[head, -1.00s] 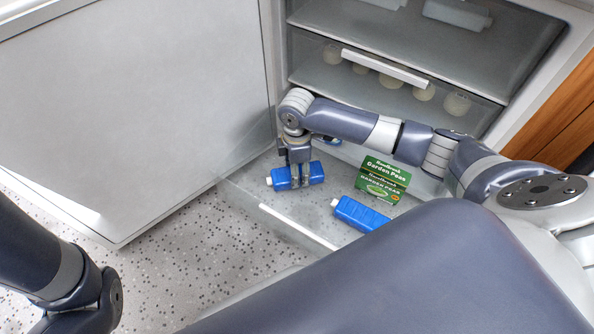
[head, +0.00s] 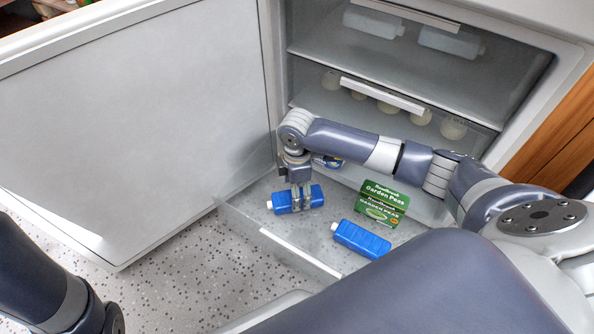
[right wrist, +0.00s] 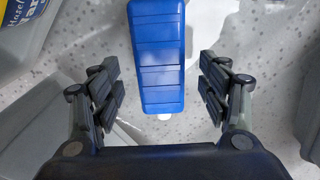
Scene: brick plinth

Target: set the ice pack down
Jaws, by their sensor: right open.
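A blue ice pack (head: 283,203) with a white cap lies in the pulled-out clear freezer drawer (head: 240,226), toward its left side. My right gripper (head: 301,197) reaches down over it from above. In the right wrist view, the ice pack (right wrist: 157,55) sits between the spread fingers of my right gripper (right wrist: 160,82), with a gap on each side. The fingers are open. A second blue ice pack (head: 361,239) lies to the right in the same drawer. My left arm shows at the lower left, but its gripper is out of view.
A green garden peas box (head: 383,204) stands in the drawer behind the second pack. A blue tub (head: 327,161) is partly hidden behind my right wrist. The open freezer door (head: 140,120) fills the left. Upper drawers (head: 390,92) are shut. Speckled floor (head: 180,270) is clear in front.

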